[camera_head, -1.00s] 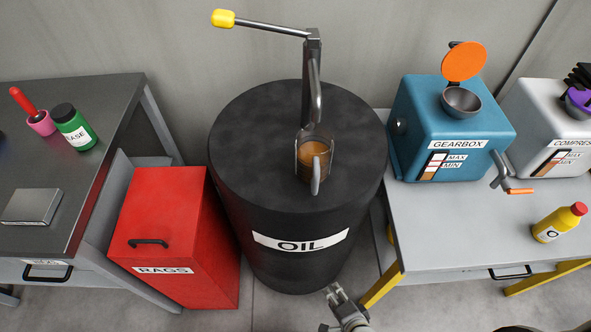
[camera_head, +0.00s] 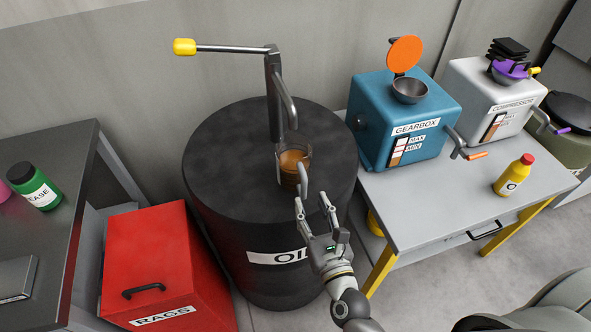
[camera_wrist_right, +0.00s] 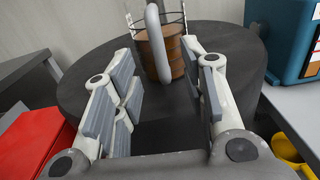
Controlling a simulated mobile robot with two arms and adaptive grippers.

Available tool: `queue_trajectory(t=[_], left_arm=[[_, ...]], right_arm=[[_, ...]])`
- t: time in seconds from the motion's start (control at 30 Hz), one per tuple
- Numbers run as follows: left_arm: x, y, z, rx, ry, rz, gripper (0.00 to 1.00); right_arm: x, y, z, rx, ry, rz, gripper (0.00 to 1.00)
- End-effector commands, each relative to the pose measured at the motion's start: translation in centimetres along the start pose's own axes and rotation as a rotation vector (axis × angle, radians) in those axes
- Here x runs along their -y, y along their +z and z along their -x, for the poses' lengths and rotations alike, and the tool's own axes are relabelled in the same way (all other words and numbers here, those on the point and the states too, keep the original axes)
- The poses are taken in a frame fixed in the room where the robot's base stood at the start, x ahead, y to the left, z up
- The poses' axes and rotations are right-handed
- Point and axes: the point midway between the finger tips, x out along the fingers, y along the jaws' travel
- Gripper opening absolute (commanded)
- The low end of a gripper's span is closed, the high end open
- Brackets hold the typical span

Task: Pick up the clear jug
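The clear jug (camera_head: 289,166) stands upright on top of the black oil drum (camera_head: 225,180), under the pump spout. It holds brown liquid and its grey handle faces me. The jug also shows in the right wrist view (camera_wrist_right: 174,55), straight ahead between the fingers, with the handle in front. My right gripper (camera_head: 315,203) is open and empty, just short of the handle, apart from the jug as far as I can tell. It also shows in the right wrist view (camera_wrist_right: 160,100) with its fingers spread wide. My left gripper is out of view.
A pump with a yellow-knobbed lever (camera_head: 185,47) rises behind the jug. A red RAGS bin (camera_head: 165,255) stands left of the drum. The table at right (camera_head: 430,215) bears a blue gearbox (camera_head: 375,100), a compressor (camera_head: 480,90) and a yellow bottle (camera_head: 513,177).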

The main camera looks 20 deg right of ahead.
Motion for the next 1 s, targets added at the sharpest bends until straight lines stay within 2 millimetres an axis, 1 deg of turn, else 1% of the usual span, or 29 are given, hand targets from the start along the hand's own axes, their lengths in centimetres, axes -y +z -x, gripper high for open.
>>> queue_trajectory(t=[0.03,0.1,0.27,0.47,0.6,0.7,0.9,1.0], left_arm=[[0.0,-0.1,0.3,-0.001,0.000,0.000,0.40],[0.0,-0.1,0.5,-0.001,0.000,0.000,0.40],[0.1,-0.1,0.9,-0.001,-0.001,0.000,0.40],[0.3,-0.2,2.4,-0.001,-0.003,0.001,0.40],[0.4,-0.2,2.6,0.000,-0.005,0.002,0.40],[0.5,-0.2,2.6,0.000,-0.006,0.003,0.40],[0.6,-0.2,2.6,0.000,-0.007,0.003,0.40],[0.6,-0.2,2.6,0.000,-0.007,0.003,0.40]], right_arm=[[0.0,0.2,-0.7,0.001,-0.001,0.000,0.39],[0.0,0.1,-1.3,-0.001,0.000,0.000,0.39],[0.0,0.1,-2.2,-0.002,0.001,0.002,0.39],[0.0,0.6,-5.0,-0.001,0.001,0.002,0.39],[0.1,0.2,-6.5,-0.002,0.000,0.002,0.39],[0.1,0.1,-6.8,-0.004,0.000,0.003,0.39],[0.1,0.0,-6.8,-0.004,0.000,0.003,0.39],[0.1,0.0,-6.8,-0.004,0.000,0.003,0.26]])
